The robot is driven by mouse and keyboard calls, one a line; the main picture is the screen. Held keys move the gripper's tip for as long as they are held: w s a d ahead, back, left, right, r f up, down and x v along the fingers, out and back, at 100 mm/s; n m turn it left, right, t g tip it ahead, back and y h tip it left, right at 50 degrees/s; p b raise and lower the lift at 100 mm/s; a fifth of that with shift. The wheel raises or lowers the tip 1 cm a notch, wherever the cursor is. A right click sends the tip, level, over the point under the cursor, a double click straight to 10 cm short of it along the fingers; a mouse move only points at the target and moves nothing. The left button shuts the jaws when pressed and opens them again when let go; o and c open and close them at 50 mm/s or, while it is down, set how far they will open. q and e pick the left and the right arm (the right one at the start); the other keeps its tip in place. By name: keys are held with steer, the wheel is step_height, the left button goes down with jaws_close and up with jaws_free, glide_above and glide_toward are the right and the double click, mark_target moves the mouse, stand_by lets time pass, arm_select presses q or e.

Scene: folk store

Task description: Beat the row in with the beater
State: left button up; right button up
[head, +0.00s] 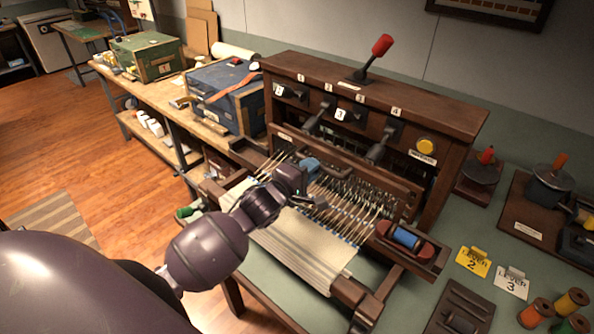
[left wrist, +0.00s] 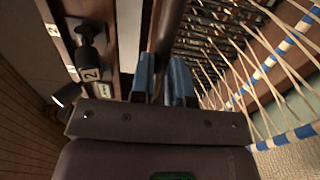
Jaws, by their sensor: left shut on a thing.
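The wooden loom (head: 450,120) stands on the green table. Pale warp threads (head: 350,215) run from its heddles to the cream woven cloth (head: 300,250) in front. The beater (head: 385,183) is a dark wooden bar across the threads. My left gripper (head: 311,166) reaches over the left part of the threads at the bar. In the left wrist view its blue fingers (left wrist: 165,80) are shut on the dark bar (left wrist: 172,30), with threads to the right. My forearm hides part of the cloth and threads in the head view. My right gripper is not in view.
A shuttle with a blue spool (head: 407,238) lies at the loom's right. Numbered levers (head: 382,145) project from the front, and a red-tipped lever (head: 372,60) stands on top. A yellow card (head: 473,262) and thread spools (head: 537,312) are at right.

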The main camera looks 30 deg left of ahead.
arm_select(q)
steer(key=shift+s+a, duration=0.25)
steer(key=shift+s, duration=1.5)
steer(key=shift+s+a, duration=0.25)
steer(key=shift+s, duration=1.45)
steer(key=shift+s+a, duration=0.25)
steer(key=shift+s, duration=1.5)
jaws_close()
steer(key=shift+w, duration=0.1)
steer(key=w+d, duration=0.1)
steer(key=w, duration=0.5)
steer(key=shift+w, duration=0.35)
steer(key=o, duration=1.2)
jaws_free()
steer(key=shift+s, duration=0.15)
